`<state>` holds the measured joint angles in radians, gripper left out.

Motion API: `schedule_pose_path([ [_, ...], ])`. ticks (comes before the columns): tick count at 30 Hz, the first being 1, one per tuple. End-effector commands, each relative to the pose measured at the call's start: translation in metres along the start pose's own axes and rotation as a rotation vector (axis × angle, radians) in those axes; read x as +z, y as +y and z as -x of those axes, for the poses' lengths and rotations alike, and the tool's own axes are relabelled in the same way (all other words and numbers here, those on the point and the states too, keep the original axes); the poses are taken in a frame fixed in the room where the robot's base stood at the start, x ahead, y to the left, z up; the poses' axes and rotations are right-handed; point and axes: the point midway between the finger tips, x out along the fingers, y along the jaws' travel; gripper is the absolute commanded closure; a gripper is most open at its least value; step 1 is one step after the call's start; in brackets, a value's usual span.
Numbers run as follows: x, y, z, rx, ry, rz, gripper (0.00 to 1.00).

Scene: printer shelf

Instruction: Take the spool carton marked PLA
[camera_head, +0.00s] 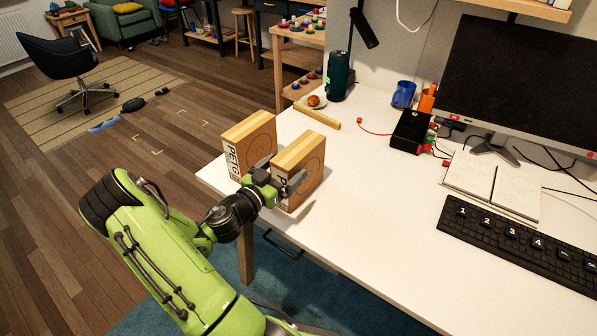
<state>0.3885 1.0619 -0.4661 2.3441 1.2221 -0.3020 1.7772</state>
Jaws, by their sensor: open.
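Two spool cartons with striped tan tops stand upright side by side near the left edge of the white desk (375,210). The left carton (258,140) reads PETG on its narrow white face. The right carton (312,170) shows a round spool outline on its side. Its label is mostly hidden behind my gripper, and only a letter like P shows, so I cannot read PLA. My gripper (284,180) is open at the near face of the right carton. One finger lies in front of its side. I cannot tell whether the fingers touch it.
A black box (410,132), notebook (492,186), keyboard (520,240) and monitor (525,75) are at right. The desk's middle is clear.

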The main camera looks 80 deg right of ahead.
Motion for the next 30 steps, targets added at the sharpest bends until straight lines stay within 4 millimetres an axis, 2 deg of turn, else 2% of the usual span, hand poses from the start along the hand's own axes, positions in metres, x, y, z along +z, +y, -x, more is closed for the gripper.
schedule_pose_path([
  [1, 0.0, 0.002, -0.011, 0.006, 0.001, -0.006, 0.04],
  [5, -0.001, 0.001, -0.031, 0.004, 0.001, -0.003, 0.04],
  [12, 0.0, 0.0, -0.035, 0.001, 0.0, 0.0, 0.04],
  [14, 0.0, 0.0, -0.035, 0.001, 0.0, 0.0, 0.12],
  [30, 0.0, 0.0, -0.034, 0.002, -0.001, -0.001, 0.95],
])
